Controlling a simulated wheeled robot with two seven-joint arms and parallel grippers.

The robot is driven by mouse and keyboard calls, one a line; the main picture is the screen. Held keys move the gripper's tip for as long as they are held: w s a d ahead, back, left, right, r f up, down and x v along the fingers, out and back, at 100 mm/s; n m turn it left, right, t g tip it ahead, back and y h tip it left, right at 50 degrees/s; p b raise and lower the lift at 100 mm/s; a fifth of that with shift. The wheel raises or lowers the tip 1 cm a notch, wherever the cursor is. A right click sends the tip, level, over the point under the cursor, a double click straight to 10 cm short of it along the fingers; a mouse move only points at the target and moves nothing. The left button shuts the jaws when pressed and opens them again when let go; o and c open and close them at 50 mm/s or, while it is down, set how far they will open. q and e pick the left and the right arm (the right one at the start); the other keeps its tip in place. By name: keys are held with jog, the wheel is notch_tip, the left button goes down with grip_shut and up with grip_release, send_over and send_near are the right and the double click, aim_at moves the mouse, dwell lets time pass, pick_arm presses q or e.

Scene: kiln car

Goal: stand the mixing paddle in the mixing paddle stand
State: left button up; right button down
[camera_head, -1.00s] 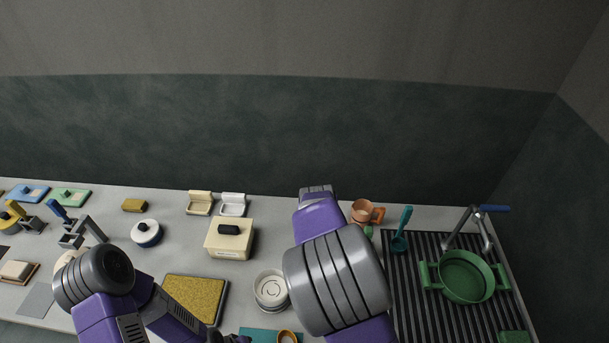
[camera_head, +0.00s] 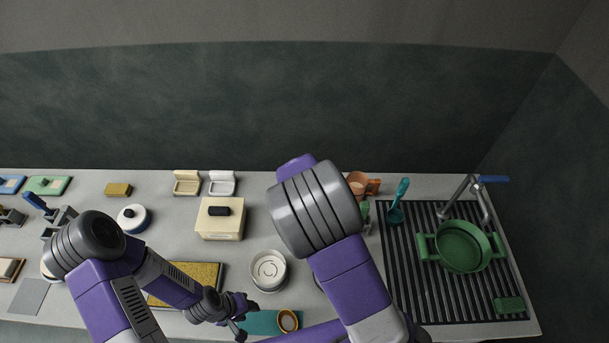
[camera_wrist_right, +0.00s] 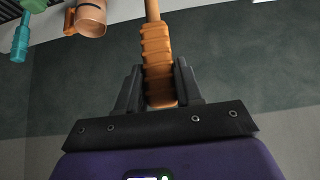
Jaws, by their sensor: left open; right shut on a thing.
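My right gripper (camera_wrist_right: 158,88) is shut on an orange ribbed handle with a thinner shaft, which I take to be the mixing paddle (camera_wrist_right: 157,55). In the right wrist view the shaft runs out of the top edge, so its far end is not seen. In the head view my right arm hides that gripper and the paddle. My left gripper (camera_head: 239,318) is open and empty, low over the table by a teal mat. I cannot tell for certain which thing is the mixing paddle stand; a small grey and green item (camera_head: 366,220) is partly hidden by my right arm.
A white round pot (camera_head: 268,268) stands between my arms. A cream box (camera_head: 218,218) is behind it. On the right, a green pot (camera_head: 462,246) sits on a black ribbed rack (camera_head: 425,285). An orange mug (camera_head: 358,184) and a teal scoop (camera_head: 399,200) are near the rack's back-left corner.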

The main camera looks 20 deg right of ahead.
jog(key=shift+w+f, duration=0.3)
jog(key=shift+f, duration=0.15)
jog(key=shift+s+r, duration=0.15)
jog(key=shift+s, duration=0.15)
jog(key=shift+w+f, duration=0.15)
jog(key=shift+f, duration=0.25)
jog(key=shift+f+b, duration=0.6)
jog(key=shift+b, duration=0.2)
pick_arm(q)
notch_tip(320, 180, down, 9)
jog(key=b, duration=0.7)
jog(key=shift+w+r, duration=0.1)
jog(key=shift+r, duration=0.1)
pick_arm(e)
notch_tip(320, 180, down, 9)
jog(key=shift+f, duration=0.1)
pick_arm(q)
jog(key=shift+f, duration=0.3)
pick_arm(e)
jog(key=shift+f, duration=0.3)
pick_arm(q)
jog(key=shift+r, duration=0.25)
jog(key=shift+f+b, duration=0.5)
jog(key=shift+b, duration=0.05)
pick_arm(e)
jog(key=shift+f, duration=0.6)
